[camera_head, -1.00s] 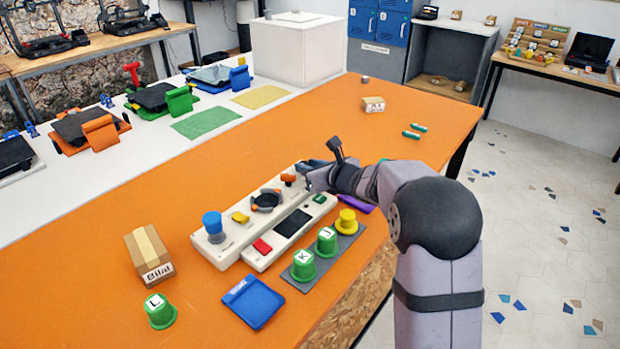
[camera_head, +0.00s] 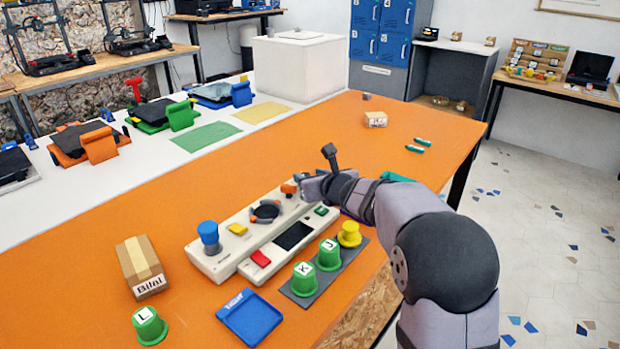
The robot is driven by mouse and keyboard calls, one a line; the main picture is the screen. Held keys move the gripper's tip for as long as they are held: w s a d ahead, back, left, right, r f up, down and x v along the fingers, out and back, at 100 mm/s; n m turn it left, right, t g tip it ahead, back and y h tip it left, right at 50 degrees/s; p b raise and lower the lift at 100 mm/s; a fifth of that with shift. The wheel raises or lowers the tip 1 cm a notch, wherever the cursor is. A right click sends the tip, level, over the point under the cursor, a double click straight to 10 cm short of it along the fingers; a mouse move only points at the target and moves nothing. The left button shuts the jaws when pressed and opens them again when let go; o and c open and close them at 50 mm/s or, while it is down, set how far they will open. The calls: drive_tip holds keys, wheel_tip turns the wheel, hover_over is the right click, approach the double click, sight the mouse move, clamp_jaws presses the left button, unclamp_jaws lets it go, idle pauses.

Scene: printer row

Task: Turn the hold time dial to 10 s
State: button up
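A long white control panel (camera_head: 212,264) lies on the orange table. It carries a blue knob (camera_head: 208,232) at its left end, a yellow button (camera_head: 237,229), a dark round dial (camera_head: 266,211) with orange parts at its rim, and an orange piece (camera_head: 289,188) near the far end. Any lettering is too small to read, so I cannot tell which control is the hold time dial. My gripper (camera_head: 303,187) is low over the far end of the panel, close beside the orange piece. Its fingers are small and partly hidden; I cannot tell contact or opening.
Beside the panel are a second strip with a red button (camera_head: 261,258) and black screen (camera_head: 294,236), lettered green cups (camera_head: 328,256), a yellow cup (camera_head: 349,235), a blue tray (camera_head: 222,313) and a cardboard box (camera_head: 133,261). The table's left part is clear.

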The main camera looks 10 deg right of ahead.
drive_tip(key=shift+s+a+f, duration=0.1)
drive_tip(key=shift+s+a, duration=0.1)
drive_tip(key=shift+a, duration=0.05)
drive_tip(key=shift+v, duration=3.95)
drive_tip(key=shift+w+d, duration=0.15)
drive_tip(key=shift+c, duration=1.4)
drive_tip(key=shift+w+r+p, duration=0.25)
drive_tip(key=shift+w+p, duration=0.05)
drive_tip(key=shift+p, duration=0.95)
drive_tip(key=shift+w+a+f+p, duration=0.1)
drive_tip(key=shift+w+a+p, duration=0.1)
drive_tip(key=shift+a+p, duration=0.15)
drive_tip(key=shift+w+f, duration=0.2)
drive_tip(key=shift+f, duration=0.1)
drive_tip(key=shift+w, duration=0.1)
drive_tip(key=shift+p+x, duration=0.6)
drive_tip(key=shift+x, duration=3)
